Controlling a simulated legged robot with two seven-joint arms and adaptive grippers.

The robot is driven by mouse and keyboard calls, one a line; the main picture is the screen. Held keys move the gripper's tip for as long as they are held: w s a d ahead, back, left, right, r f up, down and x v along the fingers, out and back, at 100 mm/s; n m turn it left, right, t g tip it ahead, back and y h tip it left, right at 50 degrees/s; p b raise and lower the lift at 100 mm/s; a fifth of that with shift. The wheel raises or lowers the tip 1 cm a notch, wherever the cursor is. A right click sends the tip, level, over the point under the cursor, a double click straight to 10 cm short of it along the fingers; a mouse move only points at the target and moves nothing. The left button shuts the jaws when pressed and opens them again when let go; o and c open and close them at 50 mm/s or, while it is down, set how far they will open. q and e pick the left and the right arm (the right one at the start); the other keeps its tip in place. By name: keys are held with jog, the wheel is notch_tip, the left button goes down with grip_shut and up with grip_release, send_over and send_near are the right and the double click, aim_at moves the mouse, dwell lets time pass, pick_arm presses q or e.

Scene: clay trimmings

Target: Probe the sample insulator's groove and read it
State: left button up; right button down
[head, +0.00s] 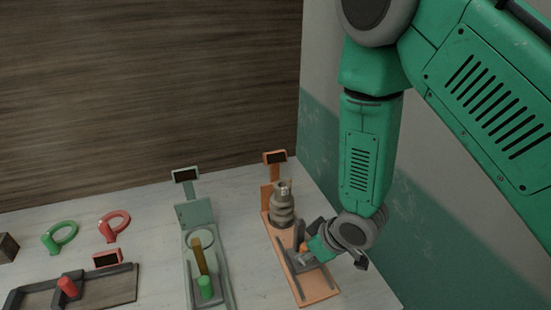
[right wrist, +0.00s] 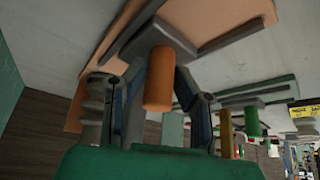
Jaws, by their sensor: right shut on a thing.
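The sample insulator (head: 283,210), a ribbed grey-brown piece with a metal top, stands upright on an orange station (head: 318,284). It also shows at the left of the right wrist view (right wrist: 95,105). My right gripper (head: 304,250) is at the front of this station, shut on an orange upright handle (right wrist: 159,80) on a grey sliding block. The handle sits between both fingers. The station's small display (head: 275,157) at the back looks dark, with no reading I can make out. Whether the probe tip touches the groove is hidden. My left gripper is not in view.
A green station (head: 190,214) with a yellow-brown bar and green handle (head: 205,287) stands to the left. Farther left are a tray with a red handle (head: 67,286), a green ring (head: 62,233) and a red ring (head: 115,225). A wall rises close on the right.

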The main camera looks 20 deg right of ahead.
jog(key=shift+s, duration=0.6)
dwell(0.8)
jog(key=shift+c, duration=1.6)
grip_release()
jog(key=shift+d, duration=0.1)
jog(key=shift+r, duration=0.1)
notch_tip(320, 180, up, 7)
jog(key=p, duration=0.6)
jog(key=shift+p, duration=0.3)
